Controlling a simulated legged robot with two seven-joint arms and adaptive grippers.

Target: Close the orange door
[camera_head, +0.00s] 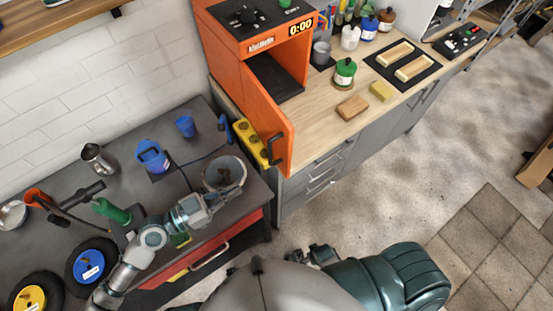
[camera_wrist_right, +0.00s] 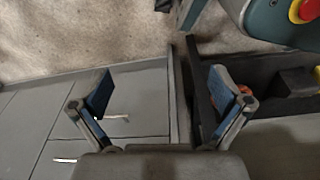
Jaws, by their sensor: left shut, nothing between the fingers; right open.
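The orange door (camera_head: 270,112) stands open at the left front of the orange oven-like box (camera_head: 275,28), swung out past the counter's edge. Its dark handle (camera_head: 275,150) shows near the free end. The box's dark interior (camera_head: 274,78) is exposed. My left gripper (camera_head: 232,190) is shut and empty, over the front of the dark workbench by a grey bucket, below and left of the door and apart from it. My right gripper (camera_wrist_right: 158,95) is open and empty in the right wrist view, above grey drawer fronts. The door cannot be made out there.
The bucket (camera_head: 224,168) and a yellow block (camera_head: 250,142) lie near the door. A green-lidded jar (camera_head: 344,73) and a wooden block (camera_head: 352,107) stand on the wooden counter (camera_head: 313,138) to the right. The floor in front of the drawers is clear.

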